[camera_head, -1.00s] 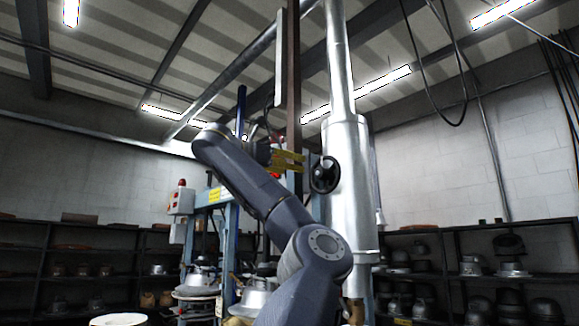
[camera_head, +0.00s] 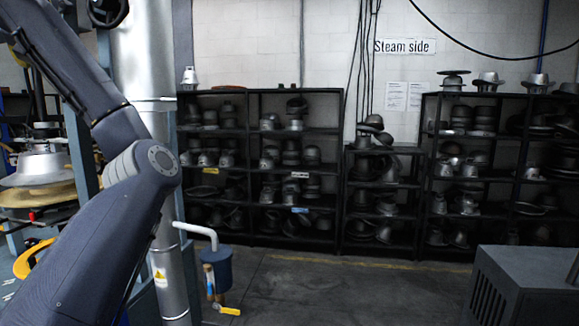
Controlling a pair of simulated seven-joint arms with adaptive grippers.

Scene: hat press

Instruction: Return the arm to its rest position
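One of my arms (camera_head: 115,200) rises from the lower left, bends at a round joint, and runs up to the upper left edge. The far end of this arm leaves the picture, and I cannot see its gripper. My other arm and its gripper are not in view. The arm crosses in front of a shiny metal column (camera_head: 148,60) and partly hides it.
A press with a round metal form (camera_head: 40,167) stands at the left. A black handwheel (camera_head: 107,10) is on the column. A blue canister (camera_head: 217,268) stands by its foot. Black shelves (camera_head: 245,150) of hat moulds line the wall. A grey cabinet (camera_head: 530,285) is at the lower right. The middle floor is clear.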

